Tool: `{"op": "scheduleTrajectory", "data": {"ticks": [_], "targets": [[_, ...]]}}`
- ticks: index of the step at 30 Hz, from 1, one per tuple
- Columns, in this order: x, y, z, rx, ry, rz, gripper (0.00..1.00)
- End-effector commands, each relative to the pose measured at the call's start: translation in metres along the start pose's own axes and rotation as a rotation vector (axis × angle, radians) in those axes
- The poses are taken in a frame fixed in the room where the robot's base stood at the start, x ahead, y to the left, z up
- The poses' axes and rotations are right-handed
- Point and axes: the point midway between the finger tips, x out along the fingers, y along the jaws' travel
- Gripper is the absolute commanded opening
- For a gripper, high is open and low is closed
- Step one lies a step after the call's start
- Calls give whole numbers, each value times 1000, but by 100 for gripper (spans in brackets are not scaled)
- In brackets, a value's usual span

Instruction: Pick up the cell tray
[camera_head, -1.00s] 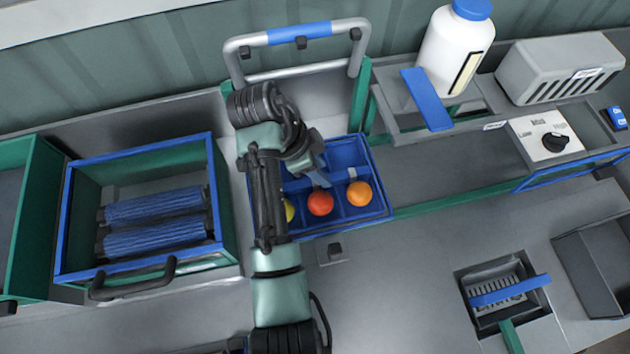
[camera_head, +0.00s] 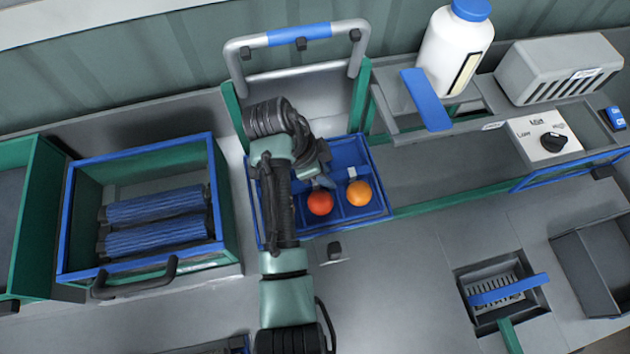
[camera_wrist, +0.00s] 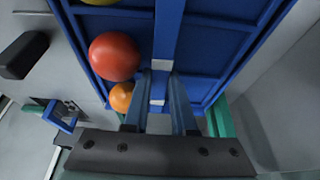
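The blue cell tray (camera_head: 348,153) sits in a bay at the foot of the grey bar handle, partly covered by my arm. A red tomato (camera_head: 320,203) and an orange tomato (camera_head: 359,193) lie in its front cells. The tray (camera_wrist: 222,38) fills much of the wrist view, with the red tomato (camera_wrist: 115,57) and orange tomato (camera_wrist: 121,97) left of its long blue divider. A yellow tomato (camera_wrist: 170,10) is cut off at the top. My gripper (camera_wrist: 160,78) points down at the tray, its fingers apart on either side of the divider; contact is unclear.
A blue-rimmed crate (camera_head: 222,205) with two blue rollers stands left of the tray. The grey bar handle (camera_head: 235,65) rises behind it. A white bottle (camera_head: 455,45) and a grey vented box (camera_head: 560,68) stand at the back right. The counter in front is mostly clear.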

Motion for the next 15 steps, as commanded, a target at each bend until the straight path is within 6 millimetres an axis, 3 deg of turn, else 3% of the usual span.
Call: {"op": "scheduleTrajectory", "data": {"ticks": [3, 15], "targets": [[0, 0, 0, 0, 0, 1, 0], [-4, 0, -2, 1, 0, -1, 0]]}}
